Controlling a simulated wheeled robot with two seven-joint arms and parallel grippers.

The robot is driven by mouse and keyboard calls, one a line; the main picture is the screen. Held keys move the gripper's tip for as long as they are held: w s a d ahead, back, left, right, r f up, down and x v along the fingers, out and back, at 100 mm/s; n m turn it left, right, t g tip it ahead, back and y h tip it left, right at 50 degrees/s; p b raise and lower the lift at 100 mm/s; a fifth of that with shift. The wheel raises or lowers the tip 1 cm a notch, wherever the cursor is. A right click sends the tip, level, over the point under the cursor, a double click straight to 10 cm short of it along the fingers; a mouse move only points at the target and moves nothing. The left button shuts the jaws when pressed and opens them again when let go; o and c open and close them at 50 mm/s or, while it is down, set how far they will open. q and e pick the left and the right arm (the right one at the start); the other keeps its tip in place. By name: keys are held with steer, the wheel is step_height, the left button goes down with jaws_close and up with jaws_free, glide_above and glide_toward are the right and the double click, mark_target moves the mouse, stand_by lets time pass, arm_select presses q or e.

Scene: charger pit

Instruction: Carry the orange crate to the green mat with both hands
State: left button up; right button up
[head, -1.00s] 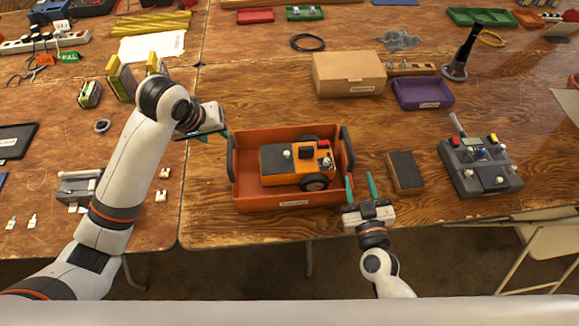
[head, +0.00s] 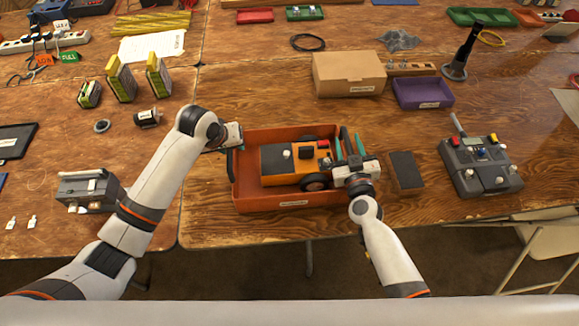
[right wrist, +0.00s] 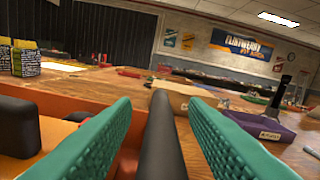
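The orange crate (head: 262,204) stands on the wooden table with an orange and dark grey wheeled machine (head: 290,162) inside. It has a black handle at each end. My left gripper (head: 240,149) is at the crate's left handle; its fingers are mostly hidden, so I cannot tell whether they are open. My right gripper (head: 349,147) is open, its teal fingers on either side of the right handle. The right wrist view shows that black handle (right wrist: 164,140) between the fingers, with gaps on both sides. I cannot make out a green mat.
A dark flat block (head: 405,170) lies just right of my right gripper, with a grey control box (head: 480,165) further right. A cardboard box (head: 348,74) and purple tray (head: 423,93) stand behind. A grey device (head: 88,190) is left of my left arm.

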arm_select(q)
jaws_close()
arm_select(e)
steer(key=c, duration=0.9)
jaws_close()
arm_select(q)
steer(key=shift+a, duration=0.1)
